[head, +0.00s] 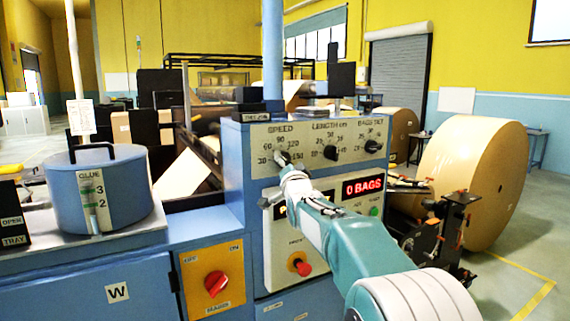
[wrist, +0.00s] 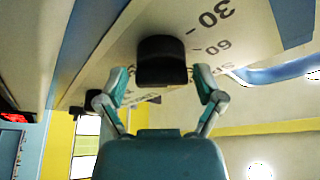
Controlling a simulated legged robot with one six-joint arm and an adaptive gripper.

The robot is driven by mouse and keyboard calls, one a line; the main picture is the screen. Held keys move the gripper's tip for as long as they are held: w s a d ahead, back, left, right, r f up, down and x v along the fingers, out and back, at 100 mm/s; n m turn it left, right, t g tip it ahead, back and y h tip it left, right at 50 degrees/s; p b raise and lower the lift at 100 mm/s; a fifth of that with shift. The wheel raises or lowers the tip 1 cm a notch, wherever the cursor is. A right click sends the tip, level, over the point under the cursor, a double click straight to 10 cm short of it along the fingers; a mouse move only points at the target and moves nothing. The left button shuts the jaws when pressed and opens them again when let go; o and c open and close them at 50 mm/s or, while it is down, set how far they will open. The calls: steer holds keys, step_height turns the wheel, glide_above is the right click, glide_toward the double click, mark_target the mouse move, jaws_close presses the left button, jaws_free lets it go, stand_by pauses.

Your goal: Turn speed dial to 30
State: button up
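The speed dial (head: 281,158) is a black knob under the SPEED label on the light panel of the blue machine. Its scale has 30 at the left and 60, 90 and 120 following round the arc. In the wrist view the knob (wrist: 162,62) sits between my two fingers, with 30 and 60 printed to its right. My gripper (wrist: 162,80) is open, with a finger on each side of the knob and small visible gaps. In the head view my gripper (head: 287,166) is at the dial and partly hides it. I cannot read the knob's pointer.
To the right are the length knob (head: 331,152) and bags-set knob (head: 372,146). Below are a red 0 BAGS display (head: 362,187), a green button (head: 374,211), a red button (head: 301,265) and a red main switch (head: 216,284). A blue glue pot (head: 126,200) stands left.

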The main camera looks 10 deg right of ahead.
steer(key=shift+d, duration=0.2)
steer(key=c, duration=0.5)
steer(key=shift+a+f, duration=0.15)
steer(key=shift+f, duration=0.05)
